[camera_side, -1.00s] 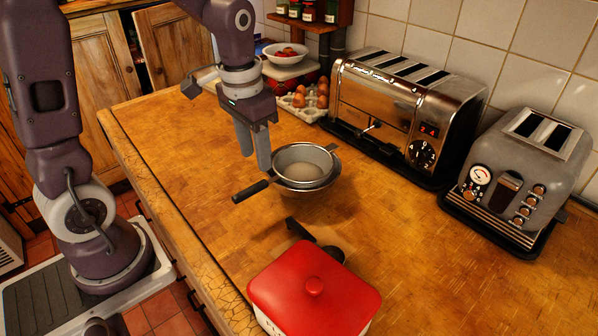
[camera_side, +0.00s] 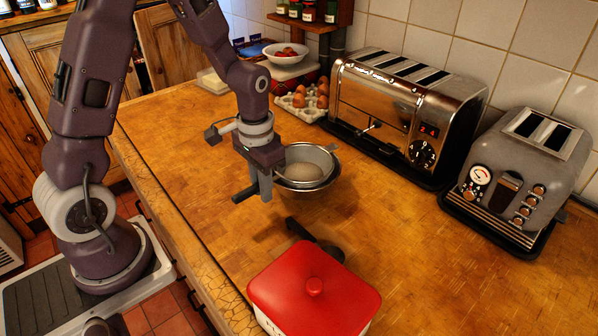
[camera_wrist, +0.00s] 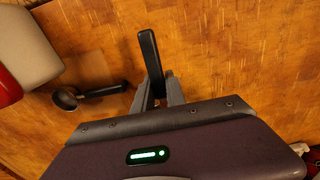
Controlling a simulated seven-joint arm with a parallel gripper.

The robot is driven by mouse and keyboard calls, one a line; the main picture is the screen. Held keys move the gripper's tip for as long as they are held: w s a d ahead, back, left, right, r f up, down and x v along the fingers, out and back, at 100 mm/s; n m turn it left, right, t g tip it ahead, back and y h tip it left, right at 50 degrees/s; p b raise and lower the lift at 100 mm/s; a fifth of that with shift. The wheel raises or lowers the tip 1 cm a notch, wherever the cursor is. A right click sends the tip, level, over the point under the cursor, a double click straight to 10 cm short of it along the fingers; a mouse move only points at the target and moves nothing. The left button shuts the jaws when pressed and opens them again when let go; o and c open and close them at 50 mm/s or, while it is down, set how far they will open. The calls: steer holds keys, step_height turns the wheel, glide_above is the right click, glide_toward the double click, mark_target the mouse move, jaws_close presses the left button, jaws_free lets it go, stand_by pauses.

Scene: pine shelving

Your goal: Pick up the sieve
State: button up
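The handle (camera_side: 243,194) sticks out to the left. My gripper (camera_side: 262,190) is down at the handle, beside the rim of the sieve. In the wrist view the black handle (camera_wrist: 150,55) runs between my two fingers (camera_wrist: 158,77), one on each side. Whether the fingers press on the handle is unclear. My wrist hides part of the sieve and bowl.
A long toaster (camera_side: 400,115) and a grey toaster (camera_side: 525,175) stand along the tiled wall. Eggs (camera_side: 310,97) are behind. The worktop's left side is clear.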

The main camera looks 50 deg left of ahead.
jaws_close()
step_height(320, 180, up, 10)
steer(key=shift+r, duration=0.1)
